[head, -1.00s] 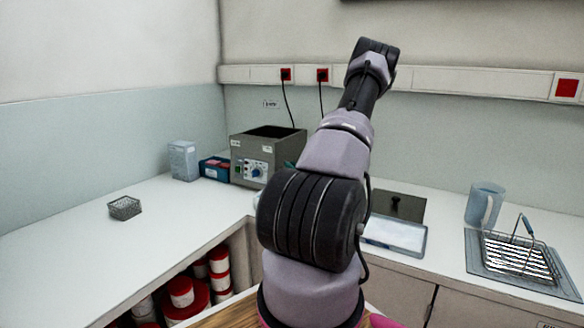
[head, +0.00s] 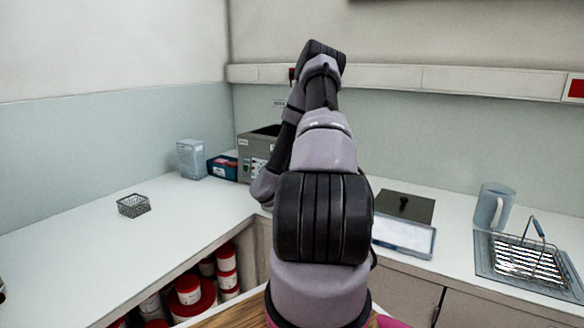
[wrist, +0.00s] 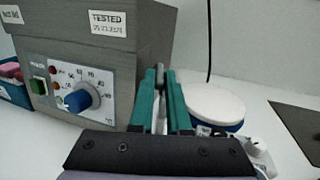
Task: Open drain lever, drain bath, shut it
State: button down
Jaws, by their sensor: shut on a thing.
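The grey water bath (head: 248,150) stands on the counter near the corner, partly hidden by my arm in the head view. In the wrist view the bath (wrist: 100,35) is close at the left, with its control panel and blue knob (wrist: 82,97). My gripper (wrist: 160,80) has teal fingers close together beside the bath's right side. It is shut on a small greyish piece, apparently the drain lever, mostly hidden between the fingers. The lever's angle and any flow of water cannot be made out. In the head view the gripper is hidden behind my arm.
A white round lid-like thing with a blue edge (wrist: 213,103) lies right of the fingers. A blue box (head: 222,168) and a clear container (head: 191,158) stand left of the bath.

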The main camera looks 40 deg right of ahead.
jog(key=shift+w+a+m+g+h, duration=0.1)
jog(key=shift+w+m+g+h, duration=0.1)
jog(key=shift+m+g+h, duration=0.3)
jog(key=shift+w+a+m+g+h, duration=0.1)
jog(key=shift+w+m+g+h, duration=0.1)
jog(key=shift+m+g+h, duration=0.3)
jog(key=c, duration=0.9)
grip_release()
jog(key=shift+y, duration=0.3)
